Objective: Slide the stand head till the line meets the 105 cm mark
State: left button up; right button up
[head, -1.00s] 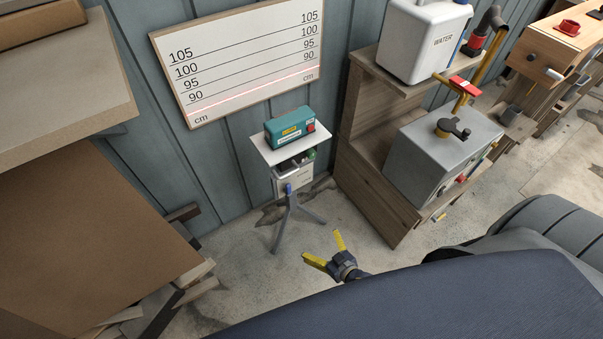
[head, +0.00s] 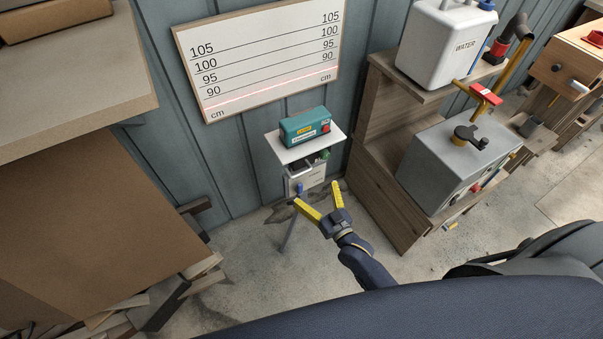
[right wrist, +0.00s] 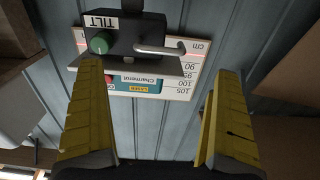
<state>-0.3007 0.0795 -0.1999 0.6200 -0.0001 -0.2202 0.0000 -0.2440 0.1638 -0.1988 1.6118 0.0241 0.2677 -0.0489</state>
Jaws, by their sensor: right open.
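A teal laser box (head: 304,127) sits on the plate. The red line (head: 240,99) crosses the white board (head: 255,50) just below the 90 mark. My right gripper (head: 317,192) is open and empty, in front of and below the head in the head view. My left gripper is out of view.
A wooden shelf unit (head: 372,195) with a water container (head: 446,42) and a grey metal box (head: 455,165) stands right of the stand. A bench (head: 70,85) and brown panel (head: 90,225) are at left. Some floor around the stand is clear.

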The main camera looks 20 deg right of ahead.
aim_at(301, 173)
jog(key=x, duration=0.9)
jog(key=shift+w+a, duration=0.1)
jog(key=shift+w, duration=0.2)
grip_shut()
dwell(0.6)
dwell(0.5)
